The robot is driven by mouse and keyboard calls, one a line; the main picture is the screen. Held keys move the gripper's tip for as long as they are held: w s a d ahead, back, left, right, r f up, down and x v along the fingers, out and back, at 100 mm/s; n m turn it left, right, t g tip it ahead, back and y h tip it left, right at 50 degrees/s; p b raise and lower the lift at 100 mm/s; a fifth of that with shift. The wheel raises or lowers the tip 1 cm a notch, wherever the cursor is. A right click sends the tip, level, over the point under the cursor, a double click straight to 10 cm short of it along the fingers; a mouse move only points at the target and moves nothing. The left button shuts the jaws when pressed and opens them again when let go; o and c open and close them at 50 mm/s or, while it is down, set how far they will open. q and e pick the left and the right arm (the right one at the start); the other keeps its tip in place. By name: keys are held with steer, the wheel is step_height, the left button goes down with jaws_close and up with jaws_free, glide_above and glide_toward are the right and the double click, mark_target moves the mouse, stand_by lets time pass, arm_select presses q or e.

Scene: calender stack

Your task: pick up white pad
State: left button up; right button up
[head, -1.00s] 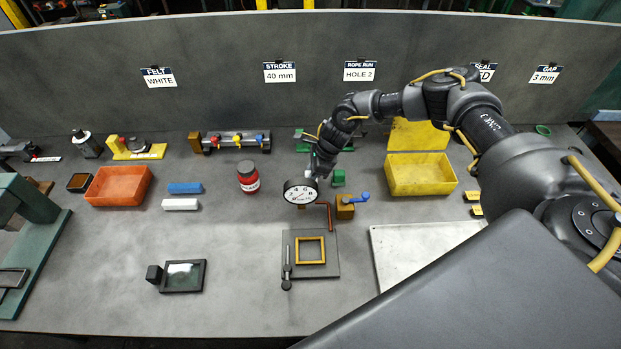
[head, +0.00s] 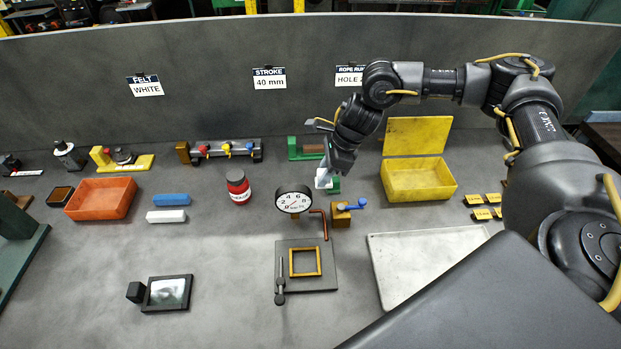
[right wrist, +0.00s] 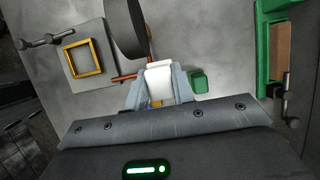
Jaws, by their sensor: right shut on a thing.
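My right gripper (head: 326,176) is shut on the white pad (right wrist: 158,82). In the right wrist view the pad sits between the two pale fingers, seen from above. In the head view a white piece (head: 322,179) shows at the fingertips, partly hidden by the gripper. A green block (head: 333,187) is close beside it, and also shows to the right of the fingers in the right wrist view (right wrist: 199,82). I cannot tell whether the pad touches the table. My left gripper is not in view.
A round gauge (head: 294,199) and a brass valve with a blue handle (head: 341,214) stand close in front of the gripper. An open yellow box (head: 418,181) is to the right. White and blue bars (head: 171,199) lie left.

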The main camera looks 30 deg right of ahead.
steer(key=s+d+r+b, duration=0.1)
steer(key=s+r, duration=0.1)
steer(key=s, duration=0.3)
steer(key=shift+s+d+r, duration=0.15)
steer(key=shift+s+r, duration=0.2)
steer(key=shift+s, duration=0.05)
steer(key=o, duration=0.3)
steer(key=shift+c, duration=1)
